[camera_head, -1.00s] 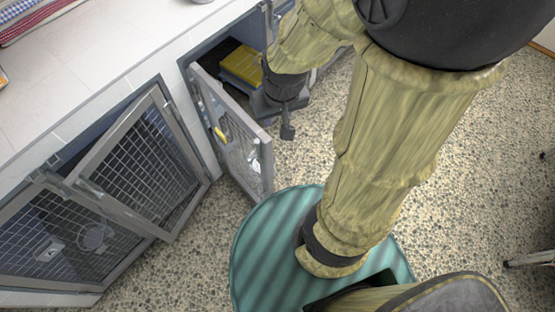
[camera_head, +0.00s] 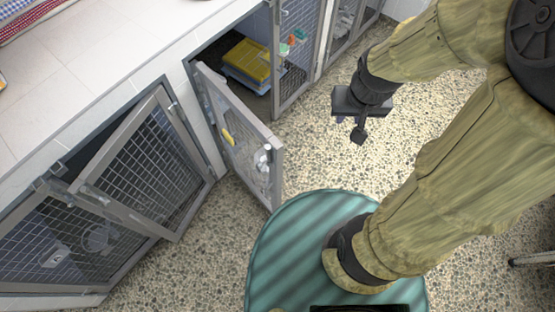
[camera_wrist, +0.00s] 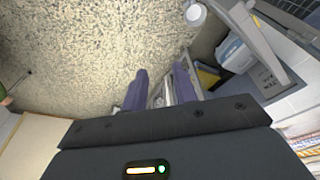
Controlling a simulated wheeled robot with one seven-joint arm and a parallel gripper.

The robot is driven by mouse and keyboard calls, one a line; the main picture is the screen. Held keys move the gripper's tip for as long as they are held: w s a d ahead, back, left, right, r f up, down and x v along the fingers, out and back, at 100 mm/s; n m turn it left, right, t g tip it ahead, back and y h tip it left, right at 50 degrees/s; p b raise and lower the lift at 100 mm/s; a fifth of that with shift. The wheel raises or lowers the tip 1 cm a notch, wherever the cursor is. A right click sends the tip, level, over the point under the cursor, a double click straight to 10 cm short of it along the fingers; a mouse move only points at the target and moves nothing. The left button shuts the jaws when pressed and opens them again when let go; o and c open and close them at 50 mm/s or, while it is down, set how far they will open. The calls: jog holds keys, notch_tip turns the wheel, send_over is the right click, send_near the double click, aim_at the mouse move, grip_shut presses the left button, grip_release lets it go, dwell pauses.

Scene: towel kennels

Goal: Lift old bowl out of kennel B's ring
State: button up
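Kennel B's mesh door (camera_head: 240,135), the middle one, stands swung open toward me. A small whitish item (camera_head: 263,158) is on its mesh near the free edge; whether this is the old bowl in its ring I cannot tell. In the wrist view a round white bowl-like thing (camera_wrist: 195,14) shows at the top, beside the door frame (camera_wrist: 252,32). My gripper (camera_head: 349,125) hangs over the speckled floor, right of the open door and apart from it. In the wrist view its two dark fingers (camera_wrist: 160,90) stand apart, with nothing clearly held between them.
Yellow and blue folded items (camera_head: 246,64) lie inside the middle kennel. The left kennel's door (camera_head: 135,160) also stands ajar, near a round ring (camera_head: 96,238) and an A label (camera_head: 55,256). A white counter (camera_head: 85,70) runs above. Speckled floor (camera_head: 310,150) is clear around my gripper.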

jog(key=shift+d, duration=0.15)
jog(key=w+d+f+n+t+b, duration=0.1)
jog(key=w+f+n+t+b, duration=0.1)
jog(key=w+f+n+b, duration=0.7)
jog(key=w+d+f+n+t+y+b, duration=0.1)
jog(key=w+f+n+b, duration=0.4)
jog(key=f, duration=0.8)
jog(key=w+d+f+n+t+b, duration=0.25)
jog(key=f+n+b, duration=0.25)
jog(key=f+b, duration=0.5)
jog(key=a+f+n+y+b, duration=0.2)
jog(key=f+n+b, duration=0.4)
jog(key=f, duration=0.5)
jog(key=a+f+n+y+b, duration=0.2)
jog(key=f+n+y+b, duration=0.3)
jog(key=f, duration=0.5)
jog(key=s+a+f+n+y+b, duration=0.1)
jog(key=a+f+n+y+b, duration=0.1)
jog(key=f+n+b, duration=0.6)
notch_tip(320, 180, down, 4)
jog(key=shift+a+r+t+y+b, duration=0.2)
jog(key=shift+t+y+b, duration=0.3)
jog(key=shift+y, duration=0.3)
